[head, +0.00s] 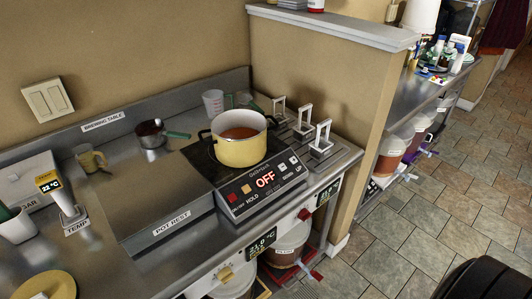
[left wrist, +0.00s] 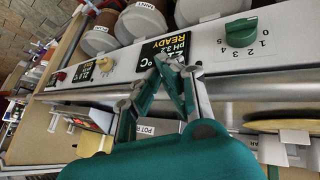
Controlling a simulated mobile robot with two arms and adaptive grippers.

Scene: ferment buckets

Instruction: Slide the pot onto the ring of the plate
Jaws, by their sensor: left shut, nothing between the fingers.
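The cream-yellow pot (head: 240,150) holds orange-brown liquid and stands upright on the black top of the hot plate (head: 262,186), whose display reads OFF. The pot covers much of the black top, so I cannot tell how it sits on the ring. The pot also shows small at the lower left of the left wrist view (left wrist: 90,144). My left gripper (left wrist: 172,62) is shut and empty, in front of the counter's front panel, well apart from the pot. Neither gripper shows in the head view.
The flat pot rest (head: 160,200) lies left of the hot plate. A small dark pan (head: 152,134) and a measuring jug (head: 213,102) stand behind. White-handled frames (head: 320,140) stand right of the plate. A thermometer stand (head: 66,205) is at left. Lidded buckets (left wrist: 145,22) sit below the counter.

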